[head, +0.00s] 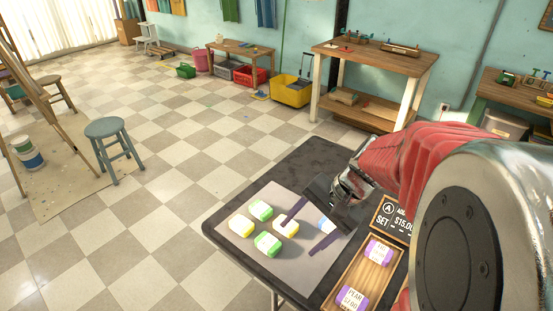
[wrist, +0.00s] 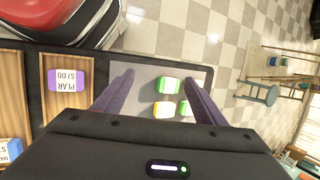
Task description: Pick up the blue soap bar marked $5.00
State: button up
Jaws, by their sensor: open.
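A blue bar (wrist: 11,148) lies in a wooden tray at the lower left of the wrist view, cut by the picture edge. Its label shows only in part, and I cannot read a full price. In the head view, a small light-blue and white block (head: 326,225) shows on the grey mat between my gripper's fingers, partly hidden; its marking is not readable. My gripper (head: 297,238) is open and empty above the mat. Its two purple fingers are spread apart in the wrist view (wrist: 158,77), with green and yellow bars beyond them.
Green (head: 261,210) and yellow (head: 241,225) bars sit on the grey mat (head: 225,242). A wooden tray (head: 374,270) holds purple bars (head: 352,298) marked PEAR, beside a black price sign (head: 392,217). The black table's (head: 318,153) far corner is clear.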

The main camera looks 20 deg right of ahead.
jog(key=w+d+f+m+t+y, duration=0.35)
jog(key=d+f+m, duration=0.45)
jog(key=d+m, duration=0.3)
jog(key=m+t+h, duration=0.2)
jog(key=m+t, duration=0.4)
jog(key=m, duration=0.2)
send_near(331, 226)
jog(key=s+d, duration=0.1)
jog(key=d+r, duration=0.1)
jog(key=s+d, duration=0.1)
jog(key=shift+s+r, duration=0.25)
jog(key=shift+s, duration=0.1)
jog(key=shift+a, duration=0.1)
jog(key=x, duration=0.8)
jog(key=shift+w+a+f, duration=0.1)
jog(key=shift+w+a, duration=0.05)
jog(key=shift+x, duration=2.7)
jog(key=shift+f, duration=0.15)
